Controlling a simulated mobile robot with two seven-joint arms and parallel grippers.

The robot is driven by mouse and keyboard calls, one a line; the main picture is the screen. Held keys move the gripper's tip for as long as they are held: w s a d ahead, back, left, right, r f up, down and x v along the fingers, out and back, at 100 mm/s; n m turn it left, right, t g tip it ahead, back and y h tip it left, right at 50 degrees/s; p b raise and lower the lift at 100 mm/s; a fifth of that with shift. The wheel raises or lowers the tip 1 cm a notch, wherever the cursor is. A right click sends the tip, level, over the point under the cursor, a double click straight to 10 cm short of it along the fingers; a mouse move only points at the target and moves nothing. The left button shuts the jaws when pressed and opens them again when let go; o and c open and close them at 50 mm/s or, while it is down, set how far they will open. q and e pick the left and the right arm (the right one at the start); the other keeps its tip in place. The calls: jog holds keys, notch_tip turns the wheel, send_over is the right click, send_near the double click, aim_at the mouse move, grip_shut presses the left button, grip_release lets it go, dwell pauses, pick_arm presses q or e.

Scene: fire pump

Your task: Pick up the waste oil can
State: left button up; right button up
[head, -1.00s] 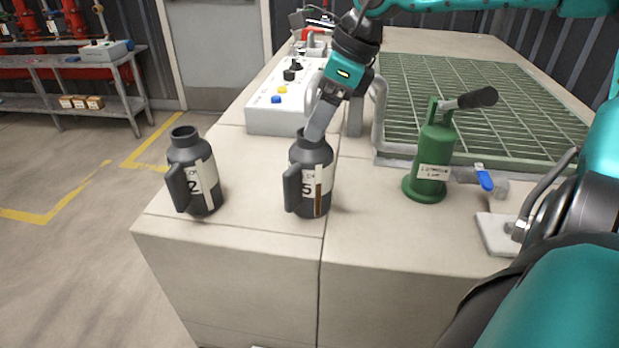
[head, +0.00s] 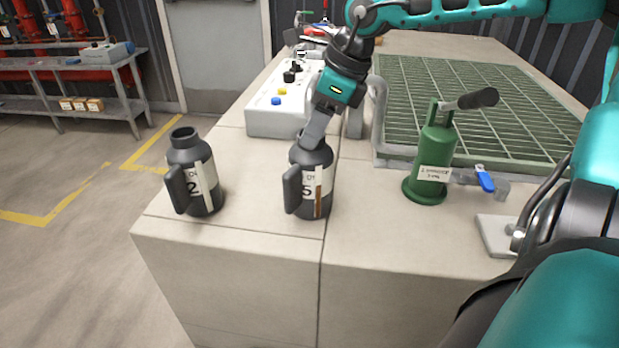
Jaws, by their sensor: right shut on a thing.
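A dark grey can (head: 311,188) with a side handle, a label marked 5 and a strip with brown in it stands upright on the pale bench top. A similar can (head: 194,176), marked 2 with a pale strip, stands to its left near the bench's left edge. The small print on both labels is too blurred to read. My right gripper (head: 313,137) reaches down from above and is shut on the neck of the can marked 5, hiding part of its mouth. The can appears to rest on the bench. My left gripper is out of view.
A green hand pump (head: 433,165) with a black-gripped lever stands to the right, beside a blue-handled valve (head: 484,178). Behind are a white control box (head: 272,115) with coloured knobs and a green grating (head: 450,100). The bench front is clear.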

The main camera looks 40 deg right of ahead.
grip_shut()
jog(key=shift+w+r, duration=0.1)
dwell(0.4)
jog(key=shift+d+r, duration=0.1)
